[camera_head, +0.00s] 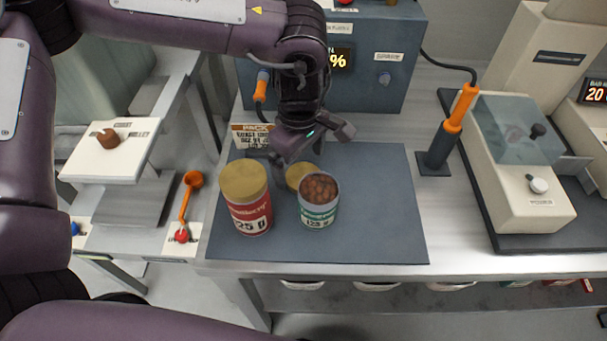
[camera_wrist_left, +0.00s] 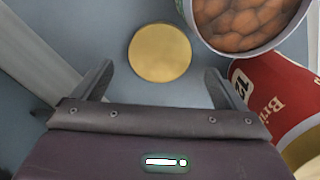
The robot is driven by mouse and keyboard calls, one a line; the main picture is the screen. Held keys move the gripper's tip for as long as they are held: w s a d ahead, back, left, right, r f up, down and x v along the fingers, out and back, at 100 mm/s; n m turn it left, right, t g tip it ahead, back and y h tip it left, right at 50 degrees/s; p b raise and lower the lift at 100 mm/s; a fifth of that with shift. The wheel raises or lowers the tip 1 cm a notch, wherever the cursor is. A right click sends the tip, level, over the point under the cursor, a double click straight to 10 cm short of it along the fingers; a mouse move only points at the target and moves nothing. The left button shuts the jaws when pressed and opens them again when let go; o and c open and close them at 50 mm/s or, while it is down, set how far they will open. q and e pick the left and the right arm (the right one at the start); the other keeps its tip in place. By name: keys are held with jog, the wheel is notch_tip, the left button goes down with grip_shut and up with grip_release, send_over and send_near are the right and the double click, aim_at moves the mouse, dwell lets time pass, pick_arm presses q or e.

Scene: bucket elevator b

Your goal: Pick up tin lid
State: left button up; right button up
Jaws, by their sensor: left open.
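The tin lid (camera_head: 297,175) is a round gold disc lying on the dark mat, behind and left of the open green-and-white tin (camera_head: 319,203), which is full of brown round pieces. In the left wrist view the lid (camera_wrist_left: 160,52) lies ahead of and between the two spread fingers. My left gripper (camera_head: 303,140) is open and empty, above the mat just behind the lid; it also shows in the left wrist view (camera_wrist_left: 160,80). A red-and-cream tin (camera_head: 248,200) with a gold lid on top stands left of the open tin. My right gripper is not in view.
The mat (camera_head: 385,220) is clear to the right. A small card sign (camera_head: 247,137) stands behind the red tin. An orange-handled tool in a stand (camera_head: 448,135) and a cream machine (camera_head: 520,170) are at right. A dark blue machine (camera_head: 375,80) stands at the back.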

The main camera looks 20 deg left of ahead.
pick_arm(q)
jog(key=shift+f, duration=1.4)
jog(key=c, duration=1.1)
jog(key=shift+r, duration=0.1)
